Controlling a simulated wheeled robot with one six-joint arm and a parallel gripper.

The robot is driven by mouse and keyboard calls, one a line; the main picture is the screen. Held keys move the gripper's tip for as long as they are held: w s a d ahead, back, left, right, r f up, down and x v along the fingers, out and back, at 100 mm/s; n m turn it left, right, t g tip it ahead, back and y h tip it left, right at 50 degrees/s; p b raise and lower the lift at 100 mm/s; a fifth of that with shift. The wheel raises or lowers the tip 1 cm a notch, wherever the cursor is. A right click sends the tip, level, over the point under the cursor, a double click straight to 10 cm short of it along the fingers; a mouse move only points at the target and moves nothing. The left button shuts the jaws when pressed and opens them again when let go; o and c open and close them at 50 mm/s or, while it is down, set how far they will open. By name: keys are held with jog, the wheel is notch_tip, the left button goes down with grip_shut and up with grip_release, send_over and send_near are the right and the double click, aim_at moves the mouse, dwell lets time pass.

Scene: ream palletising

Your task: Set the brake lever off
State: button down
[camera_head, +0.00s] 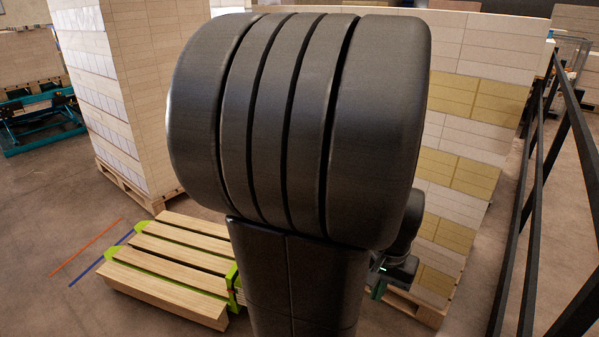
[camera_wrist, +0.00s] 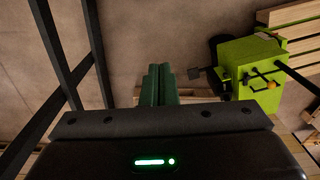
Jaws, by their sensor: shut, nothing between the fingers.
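A bright green box-shaped unit (camera_wrist: 248,65) stands at the right of the wrist view. A dark rod lies across its top, and an orange knob (camera_wrist: 272,86) shows on its front side. A small dark paddle (camera_wrist: 194,73) sticks out to its left. I cannot tell for sure which of these is the brake lever. My gripper (camera_wrist: 159,70) is at the middle of the wrist view, its dark green fingers shut together and empty. It is left of the green unit and apart from it in the picture. In the head view, my arm hides most of this area.
A green-framed platform with wooden slats (camera_head: 170,262) lies at lower left of the head view. Tall ream stacks stand behind at left (camera_head: 115,95) and right (camera_head: 465,110). A black railing (camera_head: 530,200) runs along the right. Bare floor (camera_head: 50,200) shows at left.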

jog(key=w+d+f+m+b, duration=0.3)
jog(key=d+f+b, duration=0.5)
jog(key=f, duration=0.1)
jog(key=w+d+f+m+y+b, duration=0.1)
jog(key=w+d+f+m+b, duration=0.2)
jog(key=d+f+b, duration=0.4)
notch_tip(320, 180, down, 2)
jog(key=shift+w+d+f+m+t+b, duration=0.15)
jog(key=shift+w+d+m+t+b, duration=0.2)
jog(key=shift+w, duration=0.2)
